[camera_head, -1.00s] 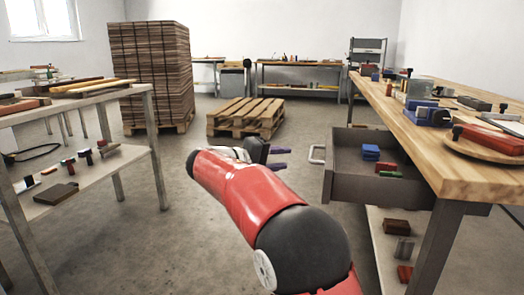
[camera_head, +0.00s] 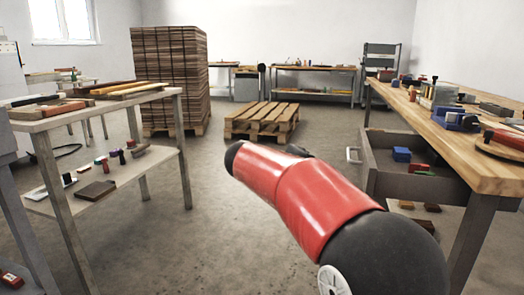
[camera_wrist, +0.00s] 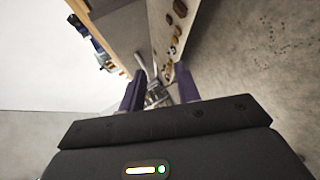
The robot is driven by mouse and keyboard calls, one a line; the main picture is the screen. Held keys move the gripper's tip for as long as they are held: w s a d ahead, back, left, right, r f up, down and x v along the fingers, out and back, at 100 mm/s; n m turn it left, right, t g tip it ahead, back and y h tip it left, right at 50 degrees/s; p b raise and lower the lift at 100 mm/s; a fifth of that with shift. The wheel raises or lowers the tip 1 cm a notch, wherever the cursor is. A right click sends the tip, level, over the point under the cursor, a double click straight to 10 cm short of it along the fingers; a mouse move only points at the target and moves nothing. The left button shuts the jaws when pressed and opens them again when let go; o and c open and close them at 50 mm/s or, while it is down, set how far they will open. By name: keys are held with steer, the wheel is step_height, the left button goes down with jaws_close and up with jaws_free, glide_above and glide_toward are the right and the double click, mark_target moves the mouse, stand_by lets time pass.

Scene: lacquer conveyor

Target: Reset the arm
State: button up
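My red and black arm (camera_head: 315,205) reaches forward and left over the floor in the head view. My gripper is hidden behind the arm there. In the wrist view my gripper (camera_wrist: 160,88) shows two dark purple fingers set apart. A shiny metallic shape shows in the gap beyond them, too small to make out; I see nothing clasped.
A workbench (camera_head: 450,125) with tools stands at right, its grey drawer (camera_head: 425,187) pulled open with small blocks inside. A table (camera_head: 95,117) with a lower shelf stands at left. A pallet (camera_head: 250,135) and a tall stack (camera_head: 170,75) stand behind. The middle floor is clear.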

steer(key=s+d+g+y+p, duration=0.1)
steer(key=s+d+y, duration=0.2)
steer(key=s+d, duration=0.35)
steer(key=s+a+f+m+y+p, duration=0.1)
steer(key=s+f+y, duration=0.2)
steer(key=s, duration=0.5)
steer(key=s+a+f+m+y+p, duration=0.1)
steer(key=s+f+y, duration=0.1)
steer(key=s, duration=0.7)
steer(key=s+a+f+m+y+p, duration=0.2)
steer(key=s+f+y, duration=0.1)
steer(key=s, duration=0.5)
steer(key=shift+s+f+y, duration=0.2)
steer(key=shift+f+y, duration=0.15)
steer(key=shift+y, duration=0.05)
